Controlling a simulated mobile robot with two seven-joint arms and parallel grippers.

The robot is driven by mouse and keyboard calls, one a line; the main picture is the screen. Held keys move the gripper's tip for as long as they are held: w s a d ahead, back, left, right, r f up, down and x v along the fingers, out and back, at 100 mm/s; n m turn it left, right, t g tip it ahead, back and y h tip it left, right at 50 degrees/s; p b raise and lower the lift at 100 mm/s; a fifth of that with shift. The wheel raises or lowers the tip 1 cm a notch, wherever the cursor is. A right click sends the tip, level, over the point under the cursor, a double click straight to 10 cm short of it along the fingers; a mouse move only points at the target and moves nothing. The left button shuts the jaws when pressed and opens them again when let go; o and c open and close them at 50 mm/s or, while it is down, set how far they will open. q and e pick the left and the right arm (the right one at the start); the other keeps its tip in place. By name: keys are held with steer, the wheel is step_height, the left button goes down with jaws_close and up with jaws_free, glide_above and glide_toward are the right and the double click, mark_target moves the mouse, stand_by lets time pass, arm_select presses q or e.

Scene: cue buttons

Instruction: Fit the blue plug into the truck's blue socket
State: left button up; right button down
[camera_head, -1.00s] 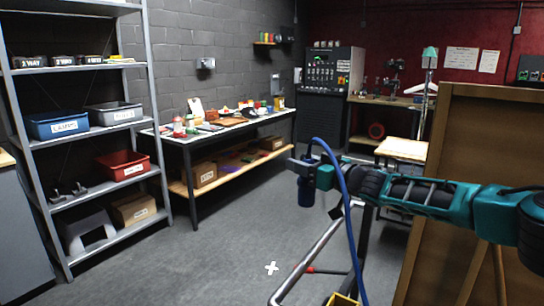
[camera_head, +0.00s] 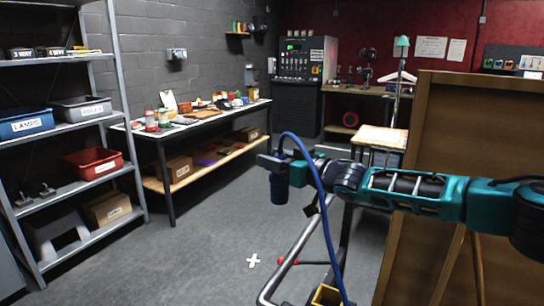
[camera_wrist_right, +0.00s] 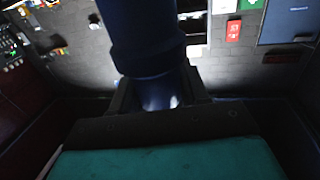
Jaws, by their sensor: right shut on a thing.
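The blue plug (camera_head: 278,188) hangs upright from my right gripper (camera_head: 276,163), with a blue cable (camera_head: 325,215) looping over and down from it. My right gripper is shut on the plug, which also shows as a dark blue cylinder in the right wrist view (camera_wrist_right: 145,35). The plug is in the air, left of and above a silver tube frame (camera_head: 292,253), which may be part of the truck. A yellow-edged part (camera_head: 327,296) shows low at the frame's base. I cannot make out a blue socket. My left gripper is not in view.
A brown wooden panel (camera_head: 455,130) stands close on the right, behind my right arm. A grey shelf rack (camera_head: 130,150) with bins stands at left, and a workbench (camera_head: 165,138) along the wall.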

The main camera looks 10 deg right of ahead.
steer(key=shift+s+d, duration=1.25)
steer(key=shift+s, duration=3.95)
steer(key=shift+s+d, duration=1.25)
steer(key=shift+s, duration=3.9)
arm_select(q)
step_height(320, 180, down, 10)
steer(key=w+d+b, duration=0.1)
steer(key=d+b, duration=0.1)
steer(key=b, duration=1.2)
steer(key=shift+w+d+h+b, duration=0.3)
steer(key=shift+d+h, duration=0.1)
arm_select(e)
step_height(320, 180, down, 24)
steer(key=shift+r, duration=0.2)
